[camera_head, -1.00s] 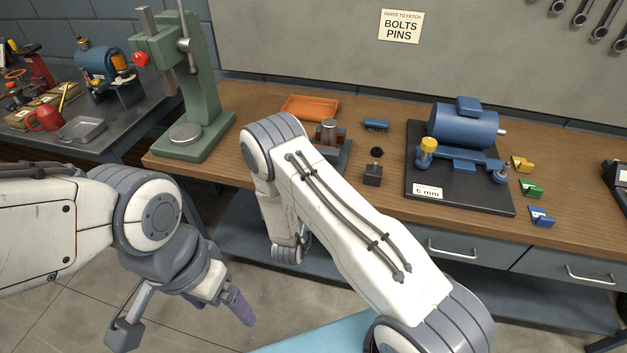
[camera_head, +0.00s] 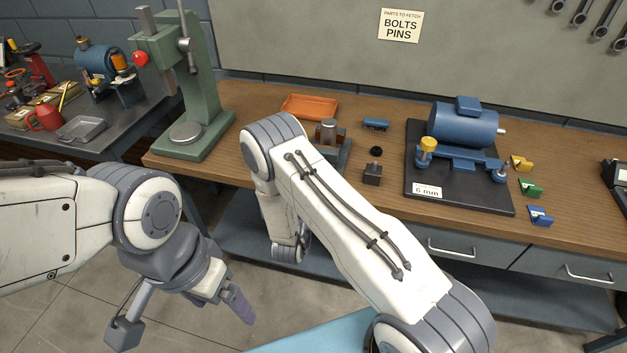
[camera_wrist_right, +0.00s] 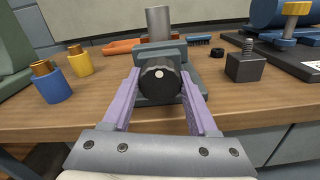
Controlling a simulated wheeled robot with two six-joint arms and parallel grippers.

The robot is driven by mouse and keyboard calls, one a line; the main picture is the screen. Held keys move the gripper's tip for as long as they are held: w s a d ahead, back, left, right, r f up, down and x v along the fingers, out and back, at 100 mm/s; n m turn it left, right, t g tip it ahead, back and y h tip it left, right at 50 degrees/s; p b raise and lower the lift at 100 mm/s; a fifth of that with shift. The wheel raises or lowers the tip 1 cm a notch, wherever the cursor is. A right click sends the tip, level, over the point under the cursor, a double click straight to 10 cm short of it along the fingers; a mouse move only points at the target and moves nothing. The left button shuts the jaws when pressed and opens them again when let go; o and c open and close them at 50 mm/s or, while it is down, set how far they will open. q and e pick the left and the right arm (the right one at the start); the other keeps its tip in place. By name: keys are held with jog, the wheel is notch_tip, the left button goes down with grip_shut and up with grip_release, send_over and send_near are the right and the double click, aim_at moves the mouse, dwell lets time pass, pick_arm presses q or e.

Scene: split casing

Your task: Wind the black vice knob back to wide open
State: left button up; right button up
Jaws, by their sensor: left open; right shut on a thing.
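The black vice knob (camera_wrist_right: 160,80) faces my right wrist camera at the front of the small grey-green vice (camera_wrist_right: 165,55). My right gripper (camera_wrist_right: 160,88) is shut on the knob, with one purple finger at each side of it. A grey cylinder (camera_wrist_right: 159,22) stands at the vice's jaws; how wide they are apart cannot be told. In the head view the vice (camera_head: 338,150) is partly hidden behind my right arm, and the knob is hidden. My left gripper (camera_head: 238,303) is open and empty, low over the floor in front of the bench.
Blue (camera_wrist_right: 54,85) and yellow (camera_wrist_right: 79,62) parts with brown tops stand left of the vice. A dark block (camera_head: 372,173) and a motor on a black plate (camera_head: 459,203) are to its right. An orange tray (camera_head: 310,106) lies behind. A green press (camera_head: 205,120) stands left.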

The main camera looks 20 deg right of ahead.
jog(key=o, duration=1.4)
jog(key=shift+c, duration=0.2)
jog(key=shift+a, duration=0.1)
jog(key=b+v, duration=0.2)
jog(key=v, duration=0.8)
jog(key=shift+s, duration=0.2)
jog(key=shift+a, duration=0.15)
